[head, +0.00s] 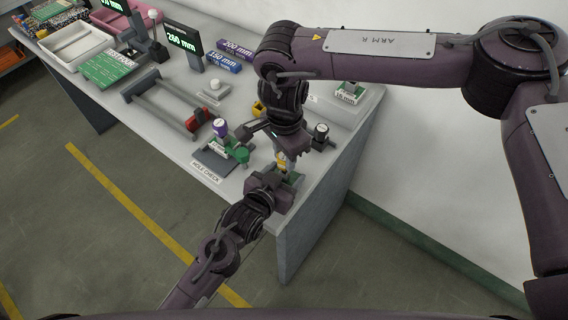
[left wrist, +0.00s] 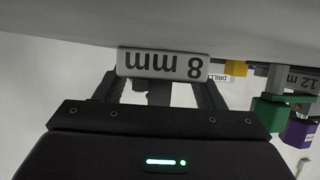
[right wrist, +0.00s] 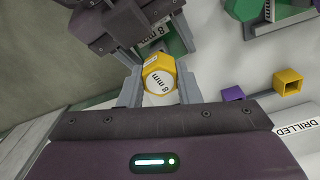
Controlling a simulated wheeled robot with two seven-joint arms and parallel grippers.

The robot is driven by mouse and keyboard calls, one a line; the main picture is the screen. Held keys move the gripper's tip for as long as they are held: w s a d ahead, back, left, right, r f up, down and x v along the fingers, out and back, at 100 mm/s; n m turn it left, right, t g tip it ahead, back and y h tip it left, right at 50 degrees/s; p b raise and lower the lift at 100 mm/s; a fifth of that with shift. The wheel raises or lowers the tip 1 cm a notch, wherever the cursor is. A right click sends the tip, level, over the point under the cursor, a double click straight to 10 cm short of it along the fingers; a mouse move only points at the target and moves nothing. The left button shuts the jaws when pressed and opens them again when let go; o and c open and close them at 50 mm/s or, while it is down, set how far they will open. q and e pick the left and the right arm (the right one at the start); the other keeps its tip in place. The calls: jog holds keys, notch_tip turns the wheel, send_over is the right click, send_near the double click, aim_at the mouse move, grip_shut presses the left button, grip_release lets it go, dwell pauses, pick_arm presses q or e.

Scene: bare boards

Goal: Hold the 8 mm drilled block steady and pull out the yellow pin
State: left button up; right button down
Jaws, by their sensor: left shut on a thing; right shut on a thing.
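The yellow pin (head: 282,162) has a hexagonal head marked 8 mm. In the right wrist view the head (right wrist: 159,76) sits between the two fingers of my right gripper (right wrist: 160,88), which is shut on it. My left gripper (left wrist: 162,78) is shut on the 8 mm drilled block, whose white 8 mm label (left wrist: 163,64) appears upside down between its fingers. Part of the green block (right wrist: 176,42) shows beside the pin in the right wrist view. The pin's shaft is hidden, so I cannot tell how deep it sits.
A green block (head: 241,154) with a purple plug (head: 220,127) stands to the left, near the HOLE CHECK label (head: 206,171). A yellow part (head: 258,108) lies behind. The bench's front edge is close to my left gripper.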

jog(key=shift+r, duration=3)
pick_arm(q)
jog(key=o, duration=1.5)
jog(key=shift+c, duration=0.2)
jog(key=v, duration=1.2)
